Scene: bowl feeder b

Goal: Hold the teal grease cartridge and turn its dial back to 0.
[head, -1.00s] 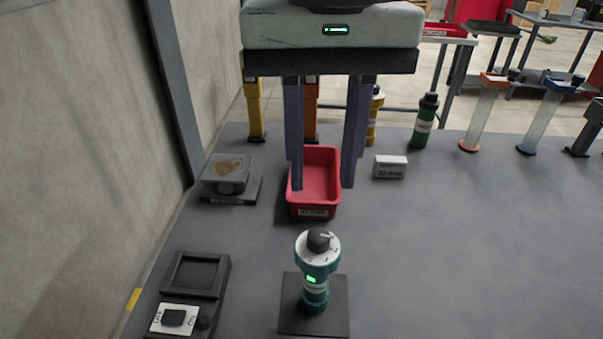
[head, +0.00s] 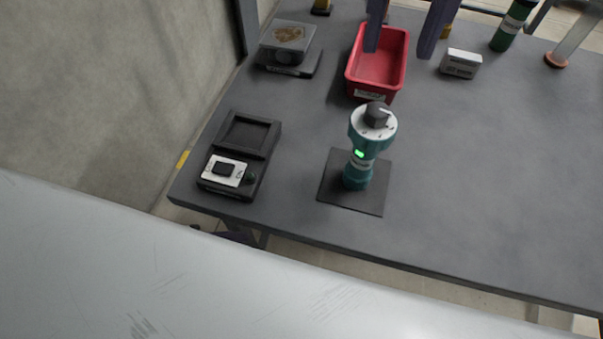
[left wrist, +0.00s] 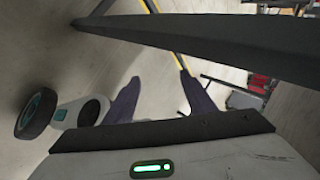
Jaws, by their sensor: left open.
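The teal grease cartridge (head: 361,163) stands upright on a dark square mat (head: 334,190) near the table's front edge, with a small green light lit. Its white dial face has a black knob (head: 377,115) on top; the numbers are too small to read. My right gripper (head: 399,53) is open and empty, its two purple fingers beyond the cartridge, over and beside the red bin. My left gripper (left wrist: 158,95) is open and empty in the left wrist view, below the table with floor beyond it. The cartridge does not show there.
The red bin (head: 398,84) stands behind the cartridge, with a small white box (head: 461,63) to its right. A black tray unit with a switch plate (head: 225,170) and a scale-like block (head: 288,42) are on the left. The table's right side is clear. A dark table edge (left wrist: 215,40) crosses the left wrist view.

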